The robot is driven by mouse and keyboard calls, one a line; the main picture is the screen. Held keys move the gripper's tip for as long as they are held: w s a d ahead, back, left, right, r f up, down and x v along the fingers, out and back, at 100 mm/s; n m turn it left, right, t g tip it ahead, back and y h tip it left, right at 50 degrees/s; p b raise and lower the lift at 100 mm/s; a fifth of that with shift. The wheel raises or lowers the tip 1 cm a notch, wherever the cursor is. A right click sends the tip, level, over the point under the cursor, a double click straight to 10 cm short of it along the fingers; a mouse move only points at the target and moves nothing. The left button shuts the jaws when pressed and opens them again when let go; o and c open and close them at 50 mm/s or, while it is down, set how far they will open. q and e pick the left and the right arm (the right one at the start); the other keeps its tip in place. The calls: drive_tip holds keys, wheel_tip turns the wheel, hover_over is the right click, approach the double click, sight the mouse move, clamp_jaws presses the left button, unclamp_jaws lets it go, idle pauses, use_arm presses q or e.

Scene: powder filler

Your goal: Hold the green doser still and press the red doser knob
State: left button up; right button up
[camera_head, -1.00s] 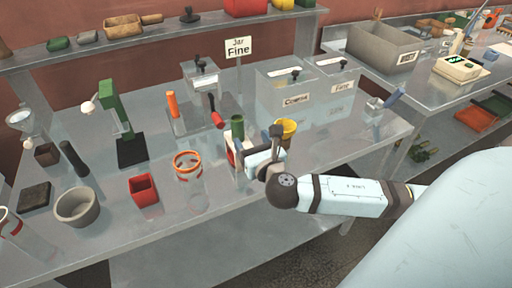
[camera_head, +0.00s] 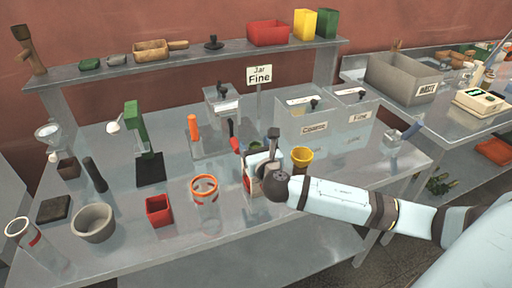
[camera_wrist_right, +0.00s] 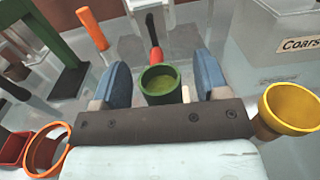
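A green cup-like doser (camera_wrist_right: 160,86) with green-yellow contents stands upright between the two fingers of my right gripper (camera_wrist_right: 162,72) in the right wrist view. Both fingers are spread, with a small gap on each side of it. The red knob (camera_head: 231,128) also shows in the head view. My left gripper is not in view.
A yellow cup (camera_head: 302,158) stands close right of the gripper. An orange handle (camera_head: 193,128) is behind.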

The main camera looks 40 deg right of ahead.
drive_tip(key=c, duration=1)
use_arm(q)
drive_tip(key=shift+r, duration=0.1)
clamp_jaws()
use_arm(e)
drive_tip(key=shift+c, duration=0.2)
idle(0.6)
